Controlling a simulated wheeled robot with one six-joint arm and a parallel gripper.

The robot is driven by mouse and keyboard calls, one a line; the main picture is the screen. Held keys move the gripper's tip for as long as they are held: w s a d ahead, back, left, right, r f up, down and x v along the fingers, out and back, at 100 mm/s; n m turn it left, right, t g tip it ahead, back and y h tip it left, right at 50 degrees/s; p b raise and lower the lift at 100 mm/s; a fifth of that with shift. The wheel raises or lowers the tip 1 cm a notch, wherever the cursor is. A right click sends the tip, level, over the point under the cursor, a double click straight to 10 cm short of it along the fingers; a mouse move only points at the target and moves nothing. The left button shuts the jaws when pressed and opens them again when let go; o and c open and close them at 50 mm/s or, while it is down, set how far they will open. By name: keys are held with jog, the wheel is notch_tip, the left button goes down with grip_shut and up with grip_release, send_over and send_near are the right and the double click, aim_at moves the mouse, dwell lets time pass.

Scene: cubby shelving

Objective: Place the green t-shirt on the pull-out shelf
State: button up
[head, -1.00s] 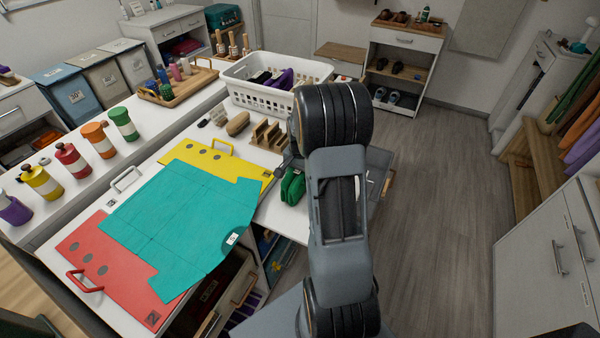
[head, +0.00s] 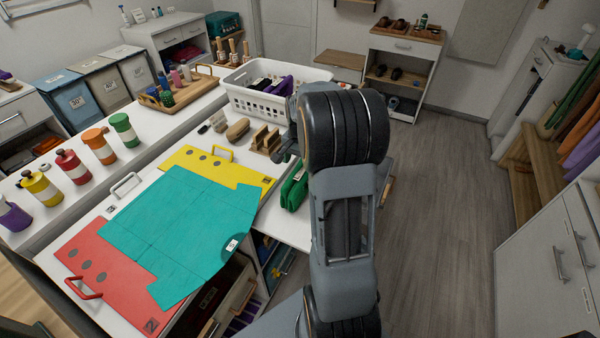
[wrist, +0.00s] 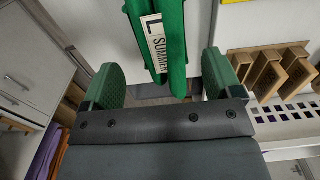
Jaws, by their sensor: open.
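The green t-shirt (head: 294,188) is a folded bundle near the right edge of the white table, left of my arm. In the wrist view the t-shirt (wrist: 160,45) shows a white label reading "L SUMMER". My gripper (wrist: 163,78) is open, with one green-padded finger on each side in the picture. The t-shirt lies ahead of the gap between them, and I see no finger pressing on it. In the head view my gripper (head: 287,150) is partly hidden by my arm. A grey surface (head: 384,168) right of my arm may be the pull-out shelf; I cannot tell.
A teal shirt-shaped sheet (head: 180,225) lies over a red board (head: 110,265) and a yellow board (head: 250,174). A white basket (head: 250,101) and a wooden slotted holder (head: 265,138) stand behind the t-shirt. The floor (head: 440,190) to the right is clear.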

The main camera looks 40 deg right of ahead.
jog(key=r, duration=0.4)
jog(key=shift+a+r, duration=0.15)
jog(key=shift+a, duration=0.15)
jog(key=s+a+r+n+t, duration=0.1)
jog(key=s+a+n+t, duration=0.1)
jog(key=s+a+n, duration=0.4)
jog(key=s+a+r+n+t, duration=0.1)
jog(key=s+a+n, duration=0.5)
jog(key=a, duration=0.7)
jog(key=s+r, duration=0.1)
jog(key=s, duration=0.1)
jog(key=shift+s+r+n+t, duration=0.3)
jog(key=shift+s+t, duration=0.05)
jog(key=shift+t, duration=0.05)
jog(key=shift+w, duration=0.1)
jog(key=shift+c, duration=0.5)
